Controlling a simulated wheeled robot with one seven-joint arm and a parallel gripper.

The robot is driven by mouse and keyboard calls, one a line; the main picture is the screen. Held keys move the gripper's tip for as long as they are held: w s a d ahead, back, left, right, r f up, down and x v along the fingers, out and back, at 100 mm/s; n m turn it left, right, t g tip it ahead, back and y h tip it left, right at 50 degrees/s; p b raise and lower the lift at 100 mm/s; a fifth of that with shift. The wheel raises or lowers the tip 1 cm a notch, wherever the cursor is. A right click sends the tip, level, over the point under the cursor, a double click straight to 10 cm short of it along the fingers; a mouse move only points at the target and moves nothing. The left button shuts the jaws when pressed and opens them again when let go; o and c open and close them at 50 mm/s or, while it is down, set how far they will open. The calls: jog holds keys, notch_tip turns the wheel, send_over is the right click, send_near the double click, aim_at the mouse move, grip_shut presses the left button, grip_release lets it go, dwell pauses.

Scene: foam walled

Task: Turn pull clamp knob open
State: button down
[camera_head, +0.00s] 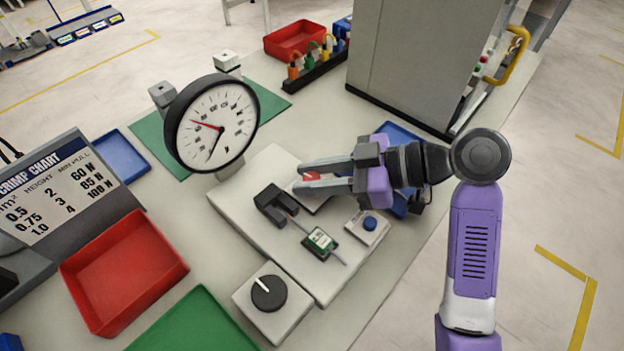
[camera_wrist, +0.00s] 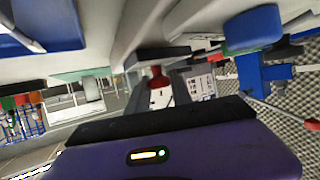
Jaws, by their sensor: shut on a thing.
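A pull tester with a pale grey base (camera_head: 240,210) stands on the bench. Its round dial (camera_head: 212,122) has a red and a black needle. A black clamp block (camera_head: 272,203) and a small green-labelled piece (camera_head: 320,239) sit on the base. My gripper (camera_head: 301,179) reaches in from the right, its two fingers on either side of a small red knob (camera_head: 311,177). It is shut on this knob. The red knob also shows ahead of the palm in the wrist view (camera_wrist: 157,77). The fingers partly hide the knob, so its turn angle is unclear.
A box with a black dial knob (camera_head: 268,292) stands in front, and a blue button box (camera_head: 368,226) at the right. A tall grey cabinet (camera_head: 420,60) rises behind my gripper. A red tray (camera_head: 125,270) and a crimp chart (camera_head: 55,190) are at left.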

jog(key=n+g+b, duration=0.1)
jog(key=n+g, duration=0.1)
jog(key=g, duration=0.1)
jog(key=shift+w+f+n, duration=0.1)
jog(key=shift+n, duration=0.3)
jog(key=shift+n+g+h+b, duration=0.8)
jog(key=shift+n+g, duration=0.9)
jog(key=shift+g, duration=0.3)
jog(key=c, duration=1.1)
grip_release()
jog(key=shift+c, duration=0.2)
jog(key=v, duration=0.7)
jog(key=shift+w+d, duration=0.15)
jog(key=shift+d, duration=0.1)
